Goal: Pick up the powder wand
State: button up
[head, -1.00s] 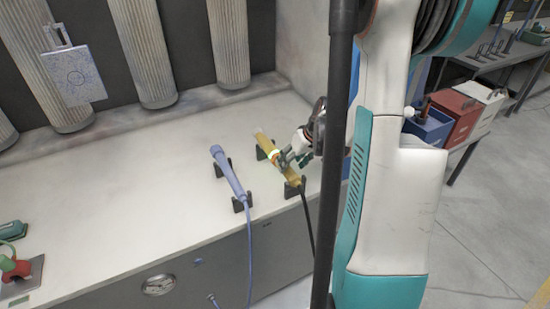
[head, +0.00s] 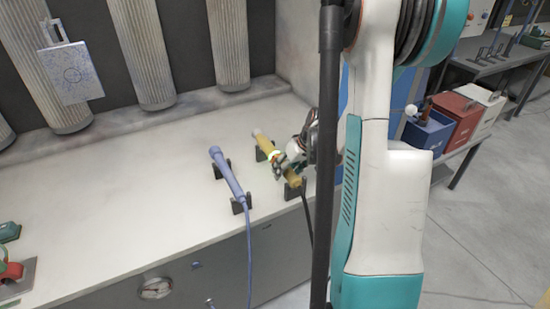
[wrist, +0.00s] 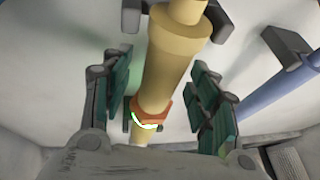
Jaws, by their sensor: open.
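A yellow wand (head: 265,145) rests on dark cradles (head: 292,188) near the right end of the bench. In the wrist view, the yellow wand (wrist: 176,55) with an orange-red ring (wrist: 152,112) runs between the fingers. My gripper (head: 279,163) is open at the wand's middle. In the wrist view, the fingers of my gripper (wrist: 163,88) stand apart on either side of the wand, with gaps showing. A blue wand (head: 227,175) lies on its own cradles to the left, and it also shows at the right in the wrist view (wrist: 275,95).
A bluish speckled plate (head: 70,73) hangs over the back. Blue, red and white boxes (head: 460,122) sit on a shelf at right.

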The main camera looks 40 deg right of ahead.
jog(key=shift+f, duration=0.1)
dwell(0.3)
grip_shut()
jog(key=shift+r, duration=0.2)
notch_tip(320, 180, up, 25)
jog(key=p, duration=1.1)
dwell(0.4)
